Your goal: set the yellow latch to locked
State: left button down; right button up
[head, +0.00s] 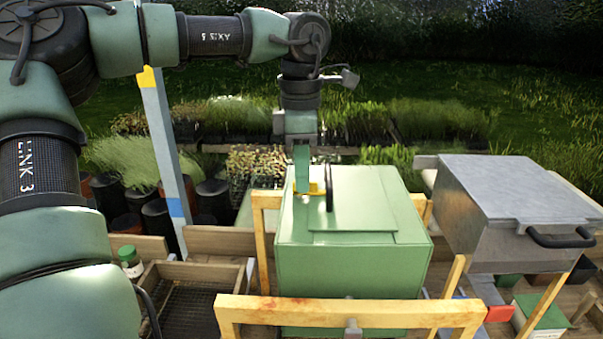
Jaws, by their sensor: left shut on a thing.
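The yellow latch (316,188) sits on top of the green box (345,265), near the back left of its lid. Only a small part of it shows, beside my gripper. My left gripper (302,185) comes down from above and is shut on the yellow latch. The fingertips are small and partly hidden, so the latch's exact setting cannot be told. My right gripper is not in view.
A grey metal box (520,190) with a black handle stands at the right. A wooden frame (350,312) crosses in front of the green box. A blue-grey post (163,140) stands at the left, near a wooden tray (200,272) and a white jar with a green lid (131,262).

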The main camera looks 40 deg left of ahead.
pick_arm(q)
jog(key=shift+m, duration=0.3)
jog(key=c, duration=1.5)
grip_release()
jog(key=shift+d, duration=0.1)
jog(key=shift+w, duration=0.1)
jog(key=shift+r, duration=0.1)
jog(key=shift+r, duration=0.35)
notch_tip(320, 180, up, 6)
jog(key=shift+f+b, duration=0.25)
jog(key=shift+b, duration=0.7)
jog(key=shift+r, duration=0.7)
